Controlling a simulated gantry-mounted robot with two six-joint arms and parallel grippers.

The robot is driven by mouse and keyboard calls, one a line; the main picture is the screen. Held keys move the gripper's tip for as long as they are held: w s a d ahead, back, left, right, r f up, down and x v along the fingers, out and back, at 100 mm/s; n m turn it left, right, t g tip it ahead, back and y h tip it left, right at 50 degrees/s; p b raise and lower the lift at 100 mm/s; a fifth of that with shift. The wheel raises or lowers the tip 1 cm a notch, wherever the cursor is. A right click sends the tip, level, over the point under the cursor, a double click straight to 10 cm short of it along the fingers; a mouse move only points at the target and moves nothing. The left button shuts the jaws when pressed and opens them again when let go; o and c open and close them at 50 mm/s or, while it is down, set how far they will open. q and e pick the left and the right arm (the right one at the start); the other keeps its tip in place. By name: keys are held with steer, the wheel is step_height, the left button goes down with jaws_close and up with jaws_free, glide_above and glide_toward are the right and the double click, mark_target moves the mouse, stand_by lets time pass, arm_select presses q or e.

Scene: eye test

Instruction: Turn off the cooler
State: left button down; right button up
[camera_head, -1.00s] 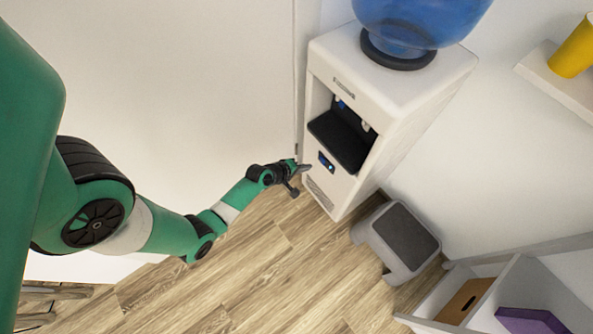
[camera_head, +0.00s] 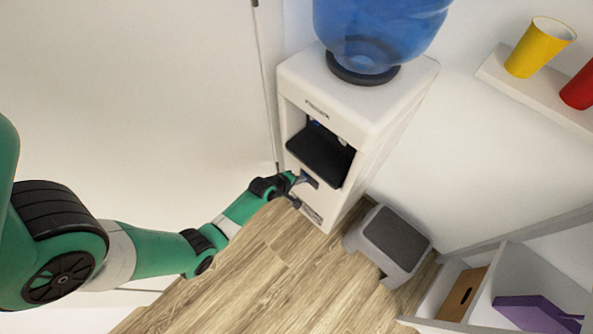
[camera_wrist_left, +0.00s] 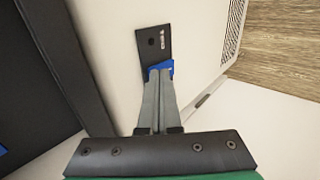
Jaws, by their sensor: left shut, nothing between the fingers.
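The white water cooler (camera_head: 375,115) stands upright against the wall in the head view, a blue bottle (camera_head: 380,30) on top. A small dark control panel (camera_head: 311,180) is low on its front, below the dispensing recess (camera_head: 320,154). In the left wrist view the panel (camera_wrist_left: 154,43) shows small white markings. My left gripper (camera_head: 298,178) is shut and empty, its tips at the panel's near end. In the wrist view its fingertips (camera_wrist_left: 160,74) overlap a small blue piece at the panel's end; contact is not clear. My right gripper is not in view.
A grey step stool (camera_head: 397,238) stands on the wooden floor right of the cooler. A wall shelf (camera_head: 535,95) holds a yellow cup (camera_head: 540,48) and a red cup (camera_head: 580,88). A low shelf unit (camera_head: 492,280) is at lower right. A pale wall borders the arm's left.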

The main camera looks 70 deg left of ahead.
arm_select(q)
steer(key=shift+w+a+r+b, duration=0.1)
steer(key=shift+a+r+b, duration=0.15)
steer(key=shift+a+b, duration=0.55)
steer(key=shift+d+r+p, duration=0.35)
steer(key=shift+r+p, duration=0.2)
steer(key=shift+p, duration=0.1)
steer(key=shift+d+r+p, duration=0.15)
steer(key=shift+r+p, duration=0.05)
steer(key=shift+p, duration=0.1)
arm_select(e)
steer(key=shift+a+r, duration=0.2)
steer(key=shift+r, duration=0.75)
